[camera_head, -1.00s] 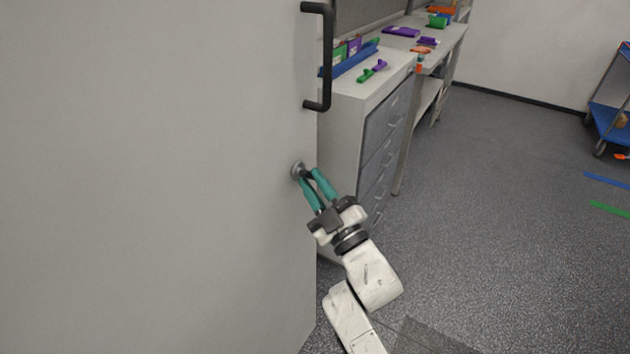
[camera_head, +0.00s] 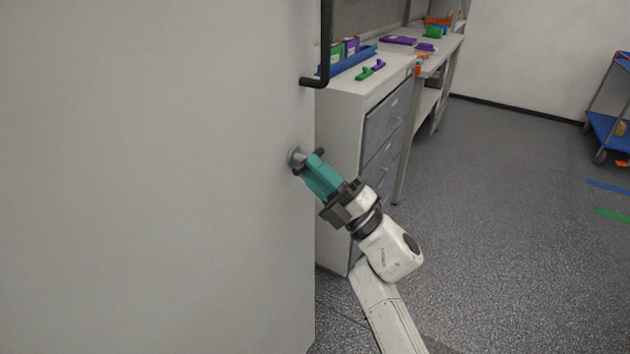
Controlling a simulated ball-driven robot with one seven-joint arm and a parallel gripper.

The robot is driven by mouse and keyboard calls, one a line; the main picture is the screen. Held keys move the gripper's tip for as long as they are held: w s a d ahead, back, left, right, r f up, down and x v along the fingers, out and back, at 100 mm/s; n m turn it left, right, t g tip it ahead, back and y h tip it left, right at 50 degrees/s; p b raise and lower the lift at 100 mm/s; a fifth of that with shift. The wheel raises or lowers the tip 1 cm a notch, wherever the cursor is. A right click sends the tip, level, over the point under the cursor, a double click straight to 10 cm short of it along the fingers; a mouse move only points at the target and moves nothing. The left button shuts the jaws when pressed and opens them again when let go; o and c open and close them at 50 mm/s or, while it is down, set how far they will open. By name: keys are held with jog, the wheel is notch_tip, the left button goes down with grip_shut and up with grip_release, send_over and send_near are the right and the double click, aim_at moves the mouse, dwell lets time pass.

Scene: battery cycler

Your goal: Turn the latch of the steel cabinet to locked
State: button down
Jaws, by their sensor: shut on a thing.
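The steel cabinet (camera_head: 150,180) fills the left half of the view as a plain light-grey face. Its latch (camera_head: 295,157) is a small round grey metal boss with a dark turning piece near the cabinet's right edge, below the black handle (camera_head: 318,81). My gripper (camera_head: 308,163) has teal fingers shut on the latch's turning piece, coming from the lower right. The fingers cover part of the piece, so its exact angle is hard to tell; a dark end shows above the fingers and another beside the boss.
A grey drawer unit (camera_head: 377,139) stands right behind the cabinet edge, with green and purple parts and a blue tray (camera_head: 350,62) on top. A workbench continues behind it. Open grey floor (camera_head: 500,200) lies to the right, with a blue cart (camera_head: 608,130) at the far right.

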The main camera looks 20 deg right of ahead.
jog(key=shift+r+n+g+y, duration=0.1)
jog(key=shift+n+g+y, duration=0.2)
jog(key=shift+n+y, duration=0.1)
jog(key=c, duration=1)
grip_release()
jog(key=shift+c, duration=0.2)
jog(key=b+v, duration=0.1)
jog(key=v, duration=1)
